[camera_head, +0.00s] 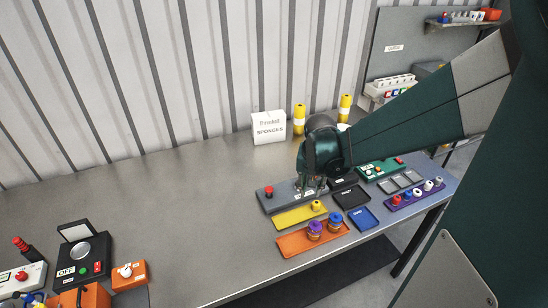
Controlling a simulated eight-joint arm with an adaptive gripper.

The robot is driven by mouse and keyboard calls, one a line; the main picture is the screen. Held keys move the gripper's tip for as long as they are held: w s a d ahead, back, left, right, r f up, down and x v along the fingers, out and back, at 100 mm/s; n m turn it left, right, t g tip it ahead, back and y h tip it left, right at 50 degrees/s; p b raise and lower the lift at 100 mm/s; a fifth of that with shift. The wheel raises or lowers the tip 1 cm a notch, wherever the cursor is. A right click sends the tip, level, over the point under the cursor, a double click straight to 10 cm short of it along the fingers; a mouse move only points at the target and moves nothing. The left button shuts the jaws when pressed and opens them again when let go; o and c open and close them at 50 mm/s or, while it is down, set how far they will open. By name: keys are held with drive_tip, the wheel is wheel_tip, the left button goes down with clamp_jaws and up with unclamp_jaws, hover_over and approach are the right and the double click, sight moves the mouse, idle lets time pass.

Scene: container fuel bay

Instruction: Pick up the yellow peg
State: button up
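A small yellow peg (316,205) stands near the right end of a flat yellow tray (290,218) on the grey metal table. My gripper (313,190) hangs from the dark green arm just behind and above the peg, in front of a grey box (280,200) with a red button. The fingers are small and partly lost against the grey box, so I cannot tell whether they are open or shut. The peg appears to rest on its tray, with my gripper apart from it.
An orange tray (293,245) with purple-blue pegs lies in front. Dark trays, a blue tray (363,219) and a purple tray (408,203) of pegs lie to the right. A sponge box (268,128) and yellow cylinders stand behind. The table's left middle is clear.

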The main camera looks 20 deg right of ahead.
drive_tip(key=m, duration=0.1)
hover_over(317, 203)
drive_tip(key=shift+g, duration=0.4)
drive_tip(key=shift+s+a+f+p, duration=0.15)
drive_tip(key=shift+f, duration=0.9)
drive_tip(key=shift+s+a+f+p, duration=0.15)
drive_tip(key=shift+f, duration=0.85)
drive_tip(key=shift+f, duration=0.1)
drive_tip(key=shift+w+d+f, duration=0.15)
drive_tip(key=shift+f, duration=1)
drive_tip(key=shift+f, duration=0.15)
drive_tip(key=shift+w+d+f, duration=0.1)
drive_tip(key=shift+w+f, duration=0.05)
drive_tip(key=shift+f, duration=1.1)
drive_tip(key=shift+w+d+f, duration=0.1)
drive_tip(key=shift+w+f, duration=0.05)
drive_tip(key=shift+f, duration=1.05)
drive_tip(key=c, duration=0.6)
